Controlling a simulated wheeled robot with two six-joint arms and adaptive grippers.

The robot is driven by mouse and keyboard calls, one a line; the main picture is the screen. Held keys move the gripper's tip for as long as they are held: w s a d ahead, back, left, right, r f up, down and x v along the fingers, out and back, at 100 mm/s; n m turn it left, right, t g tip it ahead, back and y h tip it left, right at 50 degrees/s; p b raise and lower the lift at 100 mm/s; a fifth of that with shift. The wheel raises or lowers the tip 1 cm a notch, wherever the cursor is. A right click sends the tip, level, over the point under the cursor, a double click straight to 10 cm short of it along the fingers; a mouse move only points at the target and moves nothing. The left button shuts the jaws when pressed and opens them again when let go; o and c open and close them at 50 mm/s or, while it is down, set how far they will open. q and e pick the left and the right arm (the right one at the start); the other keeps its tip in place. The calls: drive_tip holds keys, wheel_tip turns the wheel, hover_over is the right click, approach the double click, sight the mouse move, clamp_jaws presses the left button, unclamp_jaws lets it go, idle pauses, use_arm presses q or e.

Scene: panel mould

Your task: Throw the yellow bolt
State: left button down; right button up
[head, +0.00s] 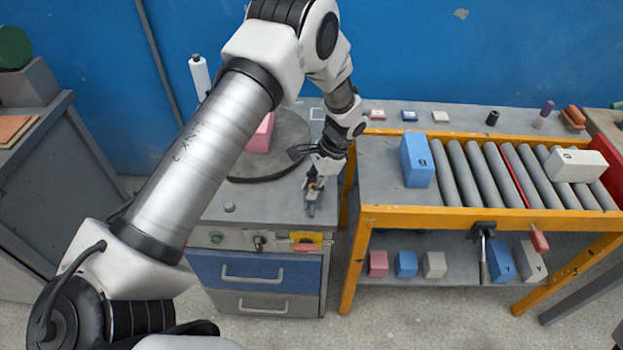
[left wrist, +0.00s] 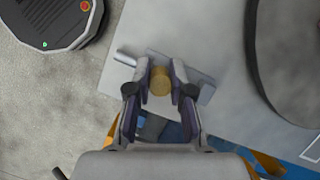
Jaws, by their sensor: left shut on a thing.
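The yellow bolt shows in the left wrist view as a round yellow knob (left wrist: 160,82) between my left fingers. A grey metal rod end (left wrist: 125,57) sticks out to the left of the fingers, and a grey plate (left wrist: 206,92) shows to their right. My left gripper (head: 313,190) points down at the front right corner of the grey cabinet top (head: 265,205), and is shut on the yellow knob. In the head view the fingers mostly hide the knob. How far the rod reaches under the fingers is hidden. My right gripper is not in view.
A dark turntable (head: 285,130) with a pink block (head: 262,135) stands behind the gripper. The orange-framed roller table (head: 372,215) is close on the right, bearing a blue box (head: 416,160).

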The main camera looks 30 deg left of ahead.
use_arm(q)
drive_tip(key=shift+s+d+f, duration=0.15)
drive_tip(key=shift+s, duration=0.15)
drive_tip(key=shift+w+f, duration=0.1)
drive_tip(key=shift+f, duration=0.05)
drive_tip(key=c, duration=1.2)
unclamp_jaws()
drive_tip(key=shift+o, duration=0.8)
drive_tip(key=shift+w+d, duration=0.1)
drive_tip(key=shift+d, duration=0.05)
drive_tip(key=shift+r, duration=0.2)
drive_tip(key=shift+w+r, duration=0.2)
drive_tip(key=shift+r, duration=0.1)
drive_tip(key=v, duration=1.1)
